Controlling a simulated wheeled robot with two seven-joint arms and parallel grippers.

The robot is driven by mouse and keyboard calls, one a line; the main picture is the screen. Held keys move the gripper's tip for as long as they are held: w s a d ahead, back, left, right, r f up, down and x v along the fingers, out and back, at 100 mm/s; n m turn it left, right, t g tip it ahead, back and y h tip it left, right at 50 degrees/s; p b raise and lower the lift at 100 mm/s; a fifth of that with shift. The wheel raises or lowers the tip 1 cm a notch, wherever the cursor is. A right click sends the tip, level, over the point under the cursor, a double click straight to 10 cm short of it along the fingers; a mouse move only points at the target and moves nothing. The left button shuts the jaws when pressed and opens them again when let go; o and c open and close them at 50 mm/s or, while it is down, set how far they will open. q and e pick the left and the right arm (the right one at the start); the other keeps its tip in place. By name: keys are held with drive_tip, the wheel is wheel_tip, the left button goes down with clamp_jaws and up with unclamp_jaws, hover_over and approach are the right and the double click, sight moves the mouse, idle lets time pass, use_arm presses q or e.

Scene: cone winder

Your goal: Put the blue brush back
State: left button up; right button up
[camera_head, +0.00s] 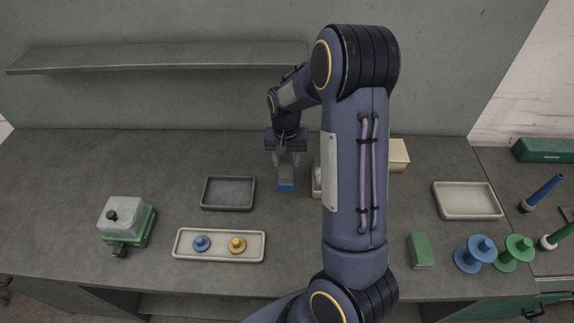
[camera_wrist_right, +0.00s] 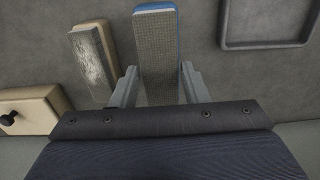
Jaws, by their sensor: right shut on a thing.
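My right gripper (camera_head: 286,160) points down over the middle of the bench. It is shut on the blue brush (camera_head: 285,187), whose blue end shows below the fingers. In the right wrist view the brush (camera_wrist_right: 156,45) has a grey, finely textured face and a blue edge, and sits between the two fingers (camera_wrist_right: 160,85). I cannot tell whether the brush touches the bench. A beige brush-like block (camera_wrist_right: 92,62) with a worn grey face lies beside it; my arm mostly hides it in the head view. My left gripper is not in view.
A dark empty tray (camera_head: 229,207) lies left of the gripper. A pale tray (camera_head: 220,257) holds a blue and a yellow spool. A beige box (camera_head: 399,155) is behind my arm. A green block (camera_head: 420,250), spools (camera_head: 475,255) and an empty pale tray (camera_head: 468,215) are right.

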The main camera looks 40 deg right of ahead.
sight(287, 165)
drive_tip(key=shift+w+d+f+b, duration=0.2)
drive_tip(key=shift+w+d+f, duration=0.1)
drive_tip(key=shift+f, duration=0.2)
drive_tip(key=shift+w+d+f+b, duration=0.2)
drive_tip(key=shift+d+f, duration=0.05)
drive_tip(key=shift+f, duration=0.2)
drive_tip(key=shift+w+d+f+b, duration=0.1)
drive_tip(key=shift+f+b, duration=0.5)
drive_tip(key=shift+f, duration=0.3)
drive_tip(key=shift+w+d+f+b, duration=0.1)
drive_tip(key=shift+f+b, duration=0.45)
drive_tip(key=shift+f, duration=0.3)
drive_tip(key=shift+s, duration=0.1)
drive_tip(key=shift+f, duration=0.2)
drive_tip(key=o, duration=1.1)
